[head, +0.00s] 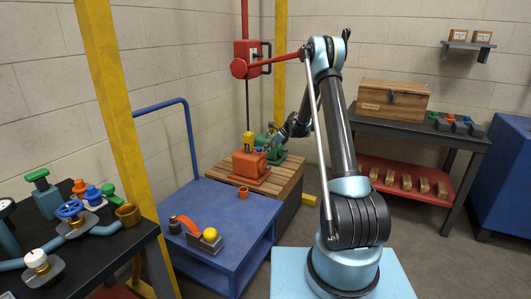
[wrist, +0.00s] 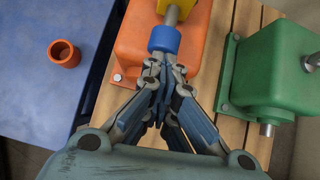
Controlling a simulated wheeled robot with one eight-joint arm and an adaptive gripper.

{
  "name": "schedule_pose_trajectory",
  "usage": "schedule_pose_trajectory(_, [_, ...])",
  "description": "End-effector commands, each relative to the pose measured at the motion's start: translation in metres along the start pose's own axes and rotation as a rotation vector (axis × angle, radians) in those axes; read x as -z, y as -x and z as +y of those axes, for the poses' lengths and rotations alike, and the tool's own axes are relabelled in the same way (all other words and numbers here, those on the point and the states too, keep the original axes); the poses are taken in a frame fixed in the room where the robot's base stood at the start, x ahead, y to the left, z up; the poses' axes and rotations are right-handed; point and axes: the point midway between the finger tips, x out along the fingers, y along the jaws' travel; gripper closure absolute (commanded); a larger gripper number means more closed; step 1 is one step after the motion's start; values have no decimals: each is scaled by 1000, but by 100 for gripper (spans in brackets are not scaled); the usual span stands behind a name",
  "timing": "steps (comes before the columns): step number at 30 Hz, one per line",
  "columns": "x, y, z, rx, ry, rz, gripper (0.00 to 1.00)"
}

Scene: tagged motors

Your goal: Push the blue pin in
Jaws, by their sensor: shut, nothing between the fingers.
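The blue pin (wrist: 164,40) is a short blue cylinder with a grey rod behind it, at the orange motor (wrist: 135,45) in the wrist view. I cannot tell how far it sits in. My gripper (wrist: 163,72) is shut and empty, its fingertips just below the blue pin in the picture; whether they touch it is unclear. A yellow part (wrist: 197,16) is on the orange motor by the rod. In the head view the orange motor (head: 250,166) stands on a wooden pallet, and I cannot make out the blue pin there.
A green motor (wrist: 270,75) with a grey stub stands close on the right, on the slatted pallet (wrist: 240,18). A blue cart (head: 222,205) with an orange cup (wrist: 64,54) is on the left. A red lever unit (head: 248,58) hangs behind.

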Motion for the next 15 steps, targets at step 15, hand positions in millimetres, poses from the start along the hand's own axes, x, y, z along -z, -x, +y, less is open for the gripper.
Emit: schedule_pose_trajectory(15, [22, 26, -4, 1, -2, -1, 100])
